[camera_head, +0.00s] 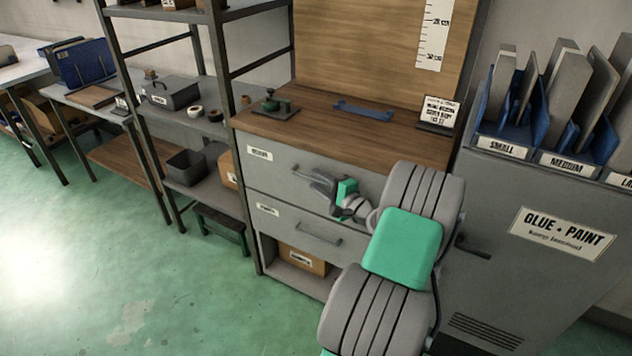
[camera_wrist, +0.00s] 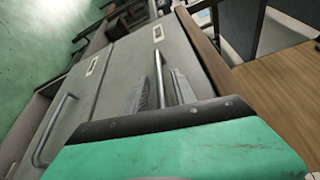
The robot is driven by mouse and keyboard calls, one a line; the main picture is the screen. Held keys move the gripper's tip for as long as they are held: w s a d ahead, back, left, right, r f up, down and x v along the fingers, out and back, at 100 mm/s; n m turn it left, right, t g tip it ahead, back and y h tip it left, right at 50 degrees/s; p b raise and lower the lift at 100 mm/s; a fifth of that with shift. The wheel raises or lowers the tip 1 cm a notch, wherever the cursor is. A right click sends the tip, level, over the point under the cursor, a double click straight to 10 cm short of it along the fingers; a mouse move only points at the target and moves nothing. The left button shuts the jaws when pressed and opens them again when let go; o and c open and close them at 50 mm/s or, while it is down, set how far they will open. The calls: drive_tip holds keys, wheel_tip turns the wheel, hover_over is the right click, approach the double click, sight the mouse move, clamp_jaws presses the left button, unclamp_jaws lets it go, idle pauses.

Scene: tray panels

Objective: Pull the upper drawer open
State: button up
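The upper drawer (camera_head: 275,174) is a grey panel just under the wooden worktop, with a white label at its left. It looks shut, flush with the cabinet front. Its bar handle (camera_head: 299,171) is partly hidden by my gripper (camera_head: 322,186). In the wrist view the upper drawer's handle (camera_wrist: 160,75) lies between the two fingers of my gripper (camera_wrist: 160,85). The fingers stand apart, one on each side of the bar, and do not look closed on it.
The lower drawer (camera_head: 285,225) has its own handle (camera_head: 318,238), also seen in the wrist view (camera_wrist: 52,130). An open shelf below holds a cardboard box (camera_head: 302,260). A grey glue and paint cabinet (camera_head: 500,210) stands close on the right. Green floor is free at the front left.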

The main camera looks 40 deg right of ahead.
drive_tip(key=shift+w, duration=0.6)
clamp_jaws()
idle(1.0)
